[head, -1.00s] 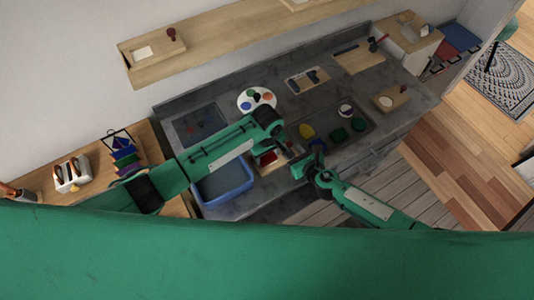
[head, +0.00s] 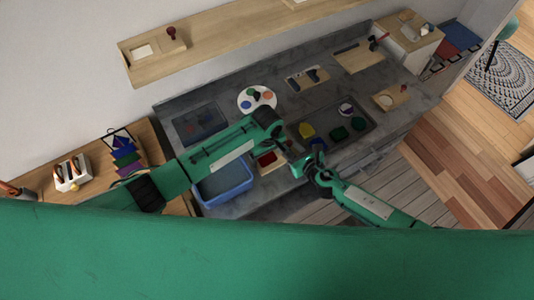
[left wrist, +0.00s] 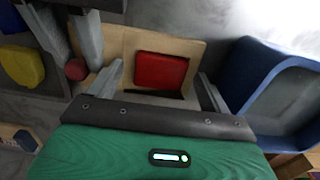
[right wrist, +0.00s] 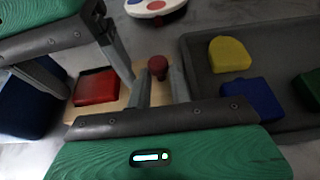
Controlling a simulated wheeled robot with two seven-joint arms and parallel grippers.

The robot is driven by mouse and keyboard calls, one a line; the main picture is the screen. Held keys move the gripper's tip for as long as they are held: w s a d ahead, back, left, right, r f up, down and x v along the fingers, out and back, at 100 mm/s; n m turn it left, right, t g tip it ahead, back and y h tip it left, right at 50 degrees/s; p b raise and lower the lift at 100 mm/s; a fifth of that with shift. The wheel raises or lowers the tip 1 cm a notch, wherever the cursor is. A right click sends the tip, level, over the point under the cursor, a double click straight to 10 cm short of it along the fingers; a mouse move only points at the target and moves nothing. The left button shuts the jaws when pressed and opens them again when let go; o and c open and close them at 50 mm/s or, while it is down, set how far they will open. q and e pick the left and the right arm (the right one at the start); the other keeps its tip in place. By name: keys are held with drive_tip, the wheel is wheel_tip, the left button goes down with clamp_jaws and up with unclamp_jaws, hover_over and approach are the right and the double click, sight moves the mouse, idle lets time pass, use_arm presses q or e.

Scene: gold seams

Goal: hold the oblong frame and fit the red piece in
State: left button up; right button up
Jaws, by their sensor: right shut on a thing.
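The oblong frame (left wrist: 196,50) is pale wood and lies on the grey counter, with a red knob (right wrist: 157,67) at one end. The red piece (left wrist: 162,71) lies at the frame's opening, and it also shows in the head view (head: 267,159). A dark gap runs along one edge of it; I cannot tell whether it sits flush. My left gripper (left wrist: 162,80) is open and empty, its fingers spread wider than the red piece and apart from it. My right gripper (right wrist: 160,72) is shut on the frame's red knob.
A blue bin (head: 225,184) stands left of the frame. A dark tray (head: 322,118) with yellow, blue and green pieces lies to the right. A round palette (head: 257,99) and a dark panel (head: 201,123) lie behind. My two grippers are close together.

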use_arm(q)
drive_tip(key=shift+r, duration=3.5)
use_arm(e)
drive_tip(key=o, duration=0.8)
drive_tip(key=shift+o, duration=0.2)
